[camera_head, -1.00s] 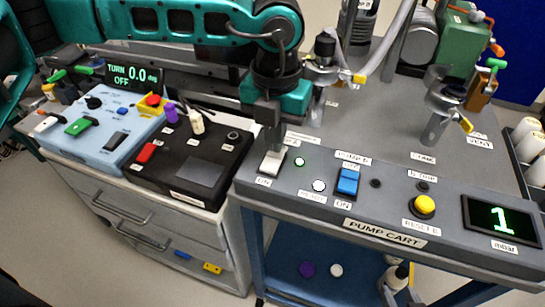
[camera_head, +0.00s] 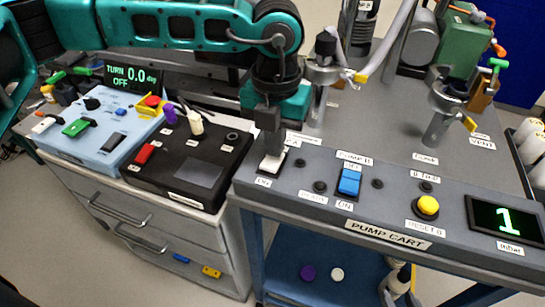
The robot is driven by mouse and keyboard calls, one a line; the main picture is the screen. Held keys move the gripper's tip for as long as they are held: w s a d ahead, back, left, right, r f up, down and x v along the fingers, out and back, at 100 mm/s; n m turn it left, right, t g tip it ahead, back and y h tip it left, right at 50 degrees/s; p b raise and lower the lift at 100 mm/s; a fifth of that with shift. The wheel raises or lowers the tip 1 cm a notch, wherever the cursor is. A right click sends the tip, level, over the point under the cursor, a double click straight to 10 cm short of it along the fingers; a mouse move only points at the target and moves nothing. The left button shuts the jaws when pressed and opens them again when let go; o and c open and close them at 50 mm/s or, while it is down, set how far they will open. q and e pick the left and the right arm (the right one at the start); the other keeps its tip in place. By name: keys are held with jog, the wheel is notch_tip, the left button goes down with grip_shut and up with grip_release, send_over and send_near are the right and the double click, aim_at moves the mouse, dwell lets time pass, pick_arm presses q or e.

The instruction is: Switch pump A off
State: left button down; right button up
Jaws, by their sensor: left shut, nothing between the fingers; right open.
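The pump cart panel (camera_head: 390,237) lies across the front in the head view. Pump A's white rocker switch (camera_head: 271,164) is at its left end, with its label partly hidden by my gripper. My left gripper (camera_head: 267,149) is shut and empty, pointing down, its fingertips at the rear part of the rocker. They look in contact with it or just above. The small lamp (camera_head: 300,163) beside the switch and the lamp (camera_head: 320,186) in front are both dark. My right gripper is not in view.
Pump B's blue switch (camera_head: 349,181) and the yellow reset button (camera_head: 428,206) are further right. A display (camera_head: 505,218) reads 1 mbar. Valves (camera_head: 438,128) stand behind the panel. A black box (camera_head: 190,168) and a light-blue box (camera_head: 90,150) with controls lie left.

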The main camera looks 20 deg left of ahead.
pick_arm(q)
notch_tip(320, 180, up, 7)
jog(key=p, duration=0.3)
dwell(0.5)
